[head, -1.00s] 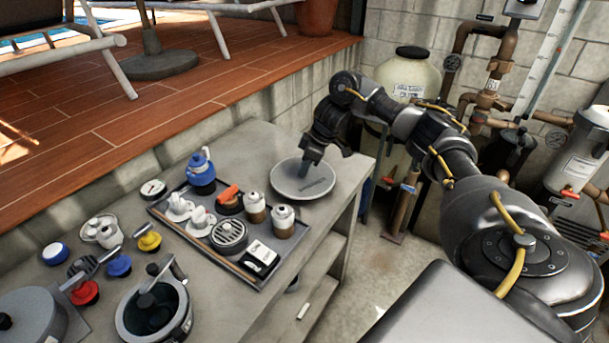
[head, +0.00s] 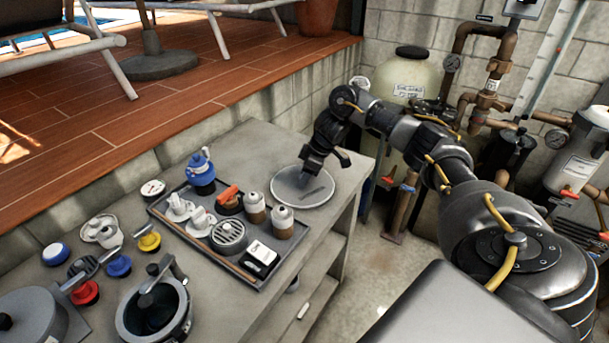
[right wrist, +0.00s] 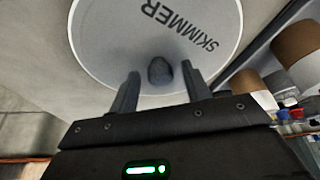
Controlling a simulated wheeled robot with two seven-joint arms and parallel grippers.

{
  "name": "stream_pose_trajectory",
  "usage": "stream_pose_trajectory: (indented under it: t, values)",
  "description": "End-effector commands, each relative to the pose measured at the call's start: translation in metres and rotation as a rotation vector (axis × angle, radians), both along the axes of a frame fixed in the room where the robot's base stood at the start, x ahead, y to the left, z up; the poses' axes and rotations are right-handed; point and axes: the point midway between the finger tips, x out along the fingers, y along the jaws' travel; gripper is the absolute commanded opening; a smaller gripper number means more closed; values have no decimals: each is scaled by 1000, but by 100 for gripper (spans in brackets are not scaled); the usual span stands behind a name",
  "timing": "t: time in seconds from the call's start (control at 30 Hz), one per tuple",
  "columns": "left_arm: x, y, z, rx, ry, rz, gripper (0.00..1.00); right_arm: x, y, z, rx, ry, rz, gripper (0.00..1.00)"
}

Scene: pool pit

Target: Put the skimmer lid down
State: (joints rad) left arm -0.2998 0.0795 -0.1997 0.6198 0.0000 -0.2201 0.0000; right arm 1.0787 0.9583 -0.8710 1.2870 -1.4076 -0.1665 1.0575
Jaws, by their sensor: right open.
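The skimmer lid (head: 285,191) is a round grey disc, lying flat on the bare far-right end of the grey bench as far as I can tell. In the right wrist view the lid (right wrist: 105,35) shows the word SKIMMER and a dark knob (right wrist: 159,71). My right gripper (head: 307,176) is low over the lid. Its fingers (right wrist: 158,88) are open, one on each side of the knob, with gaps showing between them and the knob. My left gripper is not in view.
A tray (head: 209,246) with a blue-topped bottle, jars and small parts stands left of the lid. A grey pot (head: 127,322) and coloured caps are nearer. The bench's right edge is close to the lid. A filter tank (head: 418,78) and pipes stand behind.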

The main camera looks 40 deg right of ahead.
Motion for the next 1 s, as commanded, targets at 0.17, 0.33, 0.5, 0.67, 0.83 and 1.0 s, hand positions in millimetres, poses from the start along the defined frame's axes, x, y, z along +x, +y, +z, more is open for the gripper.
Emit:
stream_pose_trajectory:
  t: [0.17, 0.33, 0.5, 0.67, 0.83, 1.0]
  values:
    - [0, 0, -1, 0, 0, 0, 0, -1, -1, 7, 0, -1, 0, 48]
    - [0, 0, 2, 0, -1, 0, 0, -9, -9, 37, -3, -6, 0, 48]
    - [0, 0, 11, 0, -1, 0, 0, -20, -18, 72, -3, -6, 0, 48]
    - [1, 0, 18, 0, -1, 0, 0, -29, -25, 97, -2, -3, 0, 48]
    - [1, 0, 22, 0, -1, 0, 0, -34, -28, 111, -1, -1, -1, 48]
    - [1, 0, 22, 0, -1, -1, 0, -36, -29, 114, 0, 0, 0, 48]
